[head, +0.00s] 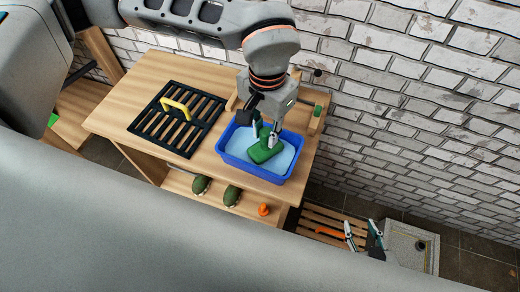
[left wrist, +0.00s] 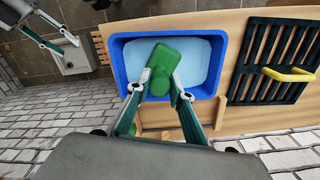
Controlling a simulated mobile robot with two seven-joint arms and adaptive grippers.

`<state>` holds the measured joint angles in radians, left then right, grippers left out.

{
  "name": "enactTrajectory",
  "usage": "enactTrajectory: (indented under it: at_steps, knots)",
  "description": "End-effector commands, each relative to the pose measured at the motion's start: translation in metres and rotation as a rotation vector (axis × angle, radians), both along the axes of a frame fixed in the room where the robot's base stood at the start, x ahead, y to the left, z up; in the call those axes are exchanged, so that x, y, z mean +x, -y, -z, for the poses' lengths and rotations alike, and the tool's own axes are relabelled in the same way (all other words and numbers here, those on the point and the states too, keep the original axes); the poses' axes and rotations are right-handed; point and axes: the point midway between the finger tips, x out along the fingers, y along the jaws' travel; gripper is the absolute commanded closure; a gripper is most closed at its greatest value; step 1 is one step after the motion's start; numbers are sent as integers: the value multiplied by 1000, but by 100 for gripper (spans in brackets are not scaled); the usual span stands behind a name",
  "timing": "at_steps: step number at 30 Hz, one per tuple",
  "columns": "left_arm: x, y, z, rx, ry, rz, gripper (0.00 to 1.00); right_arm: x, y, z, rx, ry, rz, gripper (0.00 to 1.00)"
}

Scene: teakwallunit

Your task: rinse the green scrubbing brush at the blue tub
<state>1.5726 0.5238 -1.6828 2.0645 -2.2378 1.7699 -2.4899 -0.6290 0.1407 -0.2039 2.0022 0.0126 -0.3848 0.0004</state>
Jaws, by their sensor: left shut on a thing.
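The blue tub (head: 284,180) stands on the wooden worktop near its right end, with pale blue water in it. It also shows in the left wrist view (left wrist: 222,40). The green scrubbing brush (head: 266,153) is inside the tub's outline; its broad head (left wrist: 162,66) hangs over or in the water, and I cannot tell how deep. My left gripper (head: 264,136) is above the tub, shut on the brush. In the left wrist view its fingers (left wrist: 160,92) are on both sides of the handle. My right gripper (head: 362,236) is open and empty, low beyond the worktop's right end.
A black slatted rack (head: 158,128) with a yellow handle (head: 176,108) lies left of the tub. A brick wall (head: 420,110) runs behind. Dark green items (head: 231,195) and an orange one (head: 264,209) sit on the lower shelf. A grey floor basin (head: 410,247) is at right.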

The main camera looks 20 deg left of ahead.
Motion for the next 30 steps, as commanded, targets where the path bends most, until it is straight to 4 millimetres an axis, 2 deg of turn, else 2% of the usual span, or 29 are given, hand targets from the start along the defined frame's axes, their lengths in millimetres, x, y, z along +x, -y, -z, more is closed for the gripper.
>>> enactTrajectory:
  at_steps: [14, 30]
  knots:
    - [1, 0, -35, -1, 5, -1, 99, 2, 0, -24, 0, 13, 0, 60]
    - [1, 0, -74, 0, 3, -1, 99, 16, 1, -56, -1, 46, 1, 60]
